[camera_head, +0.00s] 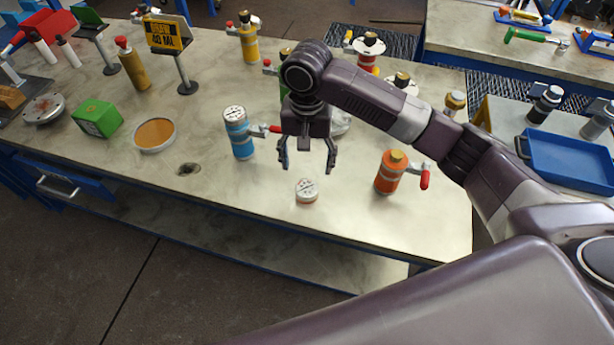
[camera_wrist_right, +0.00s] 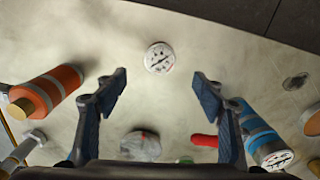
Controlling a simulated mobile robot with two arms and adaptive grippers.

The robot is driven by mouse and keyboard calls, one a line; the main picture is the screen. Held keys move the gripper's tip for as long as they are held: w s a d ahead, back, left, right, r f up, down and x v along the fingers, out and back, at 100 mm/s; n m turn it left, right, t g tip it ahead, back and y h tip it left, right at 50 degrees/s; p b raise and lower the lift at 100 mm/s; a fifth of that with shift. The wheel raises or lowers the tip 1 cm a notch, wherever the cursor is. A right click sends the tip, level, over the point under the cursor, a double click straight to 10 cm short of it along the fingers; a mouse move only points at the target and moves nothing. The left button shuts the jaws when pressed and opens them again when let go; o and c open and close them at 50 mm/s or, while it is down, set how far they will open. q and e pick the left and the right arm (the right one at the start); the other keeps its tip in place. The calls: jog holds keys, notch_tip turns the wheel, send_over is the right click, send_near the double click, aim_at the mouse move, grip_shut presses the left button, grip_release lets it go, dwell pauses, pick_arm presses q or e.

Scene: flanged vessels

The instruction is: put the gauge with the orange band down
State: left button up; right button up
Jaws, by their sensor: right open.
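A small round gauge (camera_head: 306,190) with a white dial and an orange-brown band around its side sits on the worktop near its front edge. In the right wrist view the gauge (camera_wrist_right: 160,57) lies face up, beyond my fingertips and roughly midway between them. My right gripper (camera_head: 306,170) is open and empty, above and just behind the gauge, pointing down. Both its fingers (camera_wrist_right: 162,86) show spread apart in the right wrist view, with clear space around the gauge. My left gripper is not in view.
A blue vessel (camera_head: 240,135) with a gauge on top stands left of the gripper, and an orange vessel (camera_head: 388,175) with a red handle stands right. A round orange-topped dish (camera_head: 154,134) and a green box (camera_head: 97,118) lie farther left. Bare worktop surrounds the gauge.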

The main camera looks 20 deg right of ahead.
jog(key=shift+r, duration=1.6)
